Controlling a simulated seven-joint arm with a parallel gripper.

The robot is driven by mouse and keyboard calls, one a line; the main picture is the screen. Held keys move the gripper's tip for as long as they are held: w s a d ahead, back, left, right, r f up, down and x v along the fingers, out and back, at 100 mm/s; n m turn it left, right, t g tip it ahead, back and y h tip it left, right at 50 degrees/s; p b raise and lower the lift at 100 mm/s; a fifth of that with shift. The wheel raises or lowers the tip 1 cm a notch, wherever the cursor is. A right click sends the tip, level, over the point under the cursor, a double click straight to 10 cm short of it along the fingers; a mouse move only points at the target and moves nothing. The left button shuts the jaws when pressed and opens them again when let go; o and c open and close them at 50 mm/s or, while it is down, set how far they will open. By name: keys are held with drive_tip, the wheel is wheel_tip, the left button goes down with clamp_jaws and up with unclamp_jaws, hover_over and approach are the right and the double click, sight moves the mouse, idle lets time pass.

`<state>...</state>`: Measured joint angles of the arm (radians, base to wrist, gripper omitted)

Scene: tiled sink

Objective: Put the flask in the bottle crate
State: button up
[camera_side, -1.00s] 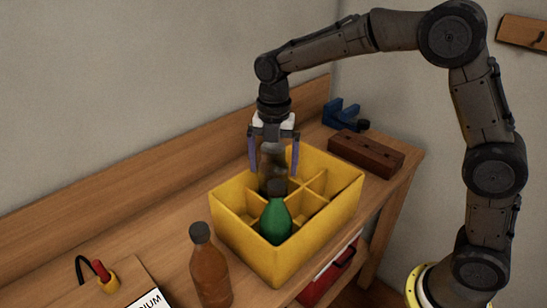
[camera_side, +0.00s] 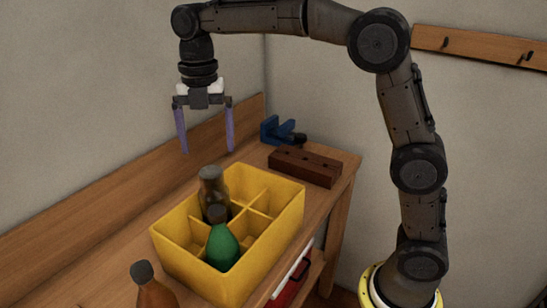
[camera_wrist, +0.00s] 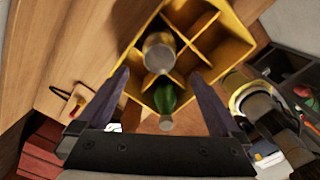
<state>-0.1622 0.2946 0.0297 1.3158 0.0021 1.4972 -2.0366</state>
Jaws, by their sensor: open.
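The yellow bottle crate (camera_side: 187,279) stands on the workbench, and its rim also shows in the wrist view (camera_wrist: 234,22). A dark grey-brown, smoky bottle, which seems to be the flask (camera_side: 212,186), stands upright in a compartment at the crate's back left. It also shows in the wrist view (camera_wrist: 158,52). A green bottle with a dark cap (camera_side: 222,245) stands in the compartment in front of it. My gripper (camera_side: 208,150) is open and empty above the crate's far side, its fingers clear of the dark bottle. The bottles' bases are hidden by the crate.
A brown bottle with a dark cap (camera_side: 152,290) stands on the bench (camera_side: 85,265) in front of the crate. Behind the crate lie a dark brown block (camera_side: 305,166) and a blue clamp-like tool (camera_side: 278,131). Several other crate compartments are empty.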

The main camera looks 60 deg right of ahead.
drive_tip(key=s+d+r+m+t, duration=0.1)
drive_tip(key=s+d+m+t, duration=0.3)
drive_tip(key=s+m, duration=1.05)
drive_tip(key=s+d+f+m+t, duration=0.1)
drive_tip(key=s+d+f+m, duration=0.2)
drive_tip(key=s+f+m, duration=0.4)
drive_tip(key=s+m, duration=0.3)
drive_tip(key=s, duration=0.1)
drive_tip(key=shift+s+m+t, duration=0.3)
drive_tip(key=shift+s+m, duration=0.05)
drive_tip(key=shift+s, duration=0.05)
